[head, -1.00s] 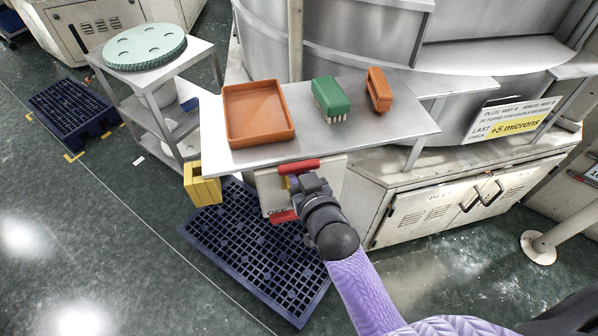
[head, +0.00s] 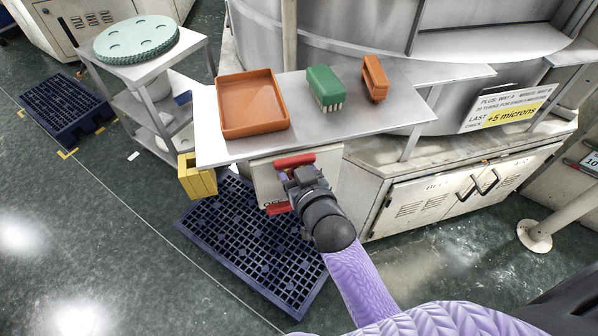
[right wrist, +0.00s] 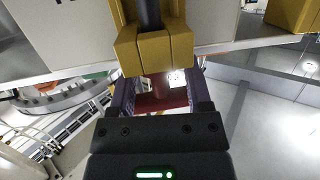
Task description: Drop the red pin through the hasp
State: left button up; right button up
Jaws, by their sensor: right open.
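A pale panel (head: 327,163) hangs under the front edge of the metal shelf. A red bar (head: 294,160) lies across its upper part, and a red piece (head: 277,208) shows lower down beside lettering. I cannot tell which is the pin. My right gripper (head: 287,180) is in front of the panel, between these red parts, and hides its middle. In the right wrist view the gripper (right wrist: 163,98) is open, with a red part (right wrist: 168,98) showing between its fingers. A yellow bracket (right wrist: 155,52), likely the hasp, with a dark rod (right wrist: 150,14) stands close ahead. My left gripper is out of view.
A yellow box (head: 198,180) hangs left of the panel. A blue grid pallet (head: 250,245) lies below. A trolley (head: 140,105) stands at left.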

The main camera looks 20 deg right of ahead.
jog(key=p+v, duration=0.1)
jog(key=v, duration=0.9)
jog(key=s+f+n+g+b, duration=0.1)
jog(key=s+f+g+b, duration=0.25)
jog(key=f, duration=0.85)
jog(key=s+f+g+b, duration=0.2)
jog(key=s+f+g, duration=0.15)
jog(key=f, duration=0.85)
jog(key=s+d+f+g+b, duration=0.2)
jog(key=s+d+f+g, duration=0.1)
jog(key=s+f, duration=0.6)
jog(key=s+d+f+g+h+b, duration=0.1)
jog(key=s+d+f+g+b, duration=0.2)
jog(key=s+f, duration=0.7)
jog(key=shift+s+n+g+b, duration=0.3)
jog(key=shift+s+n+g, duration=0.1)
jog(key=shift+s+g, duration=0.75)
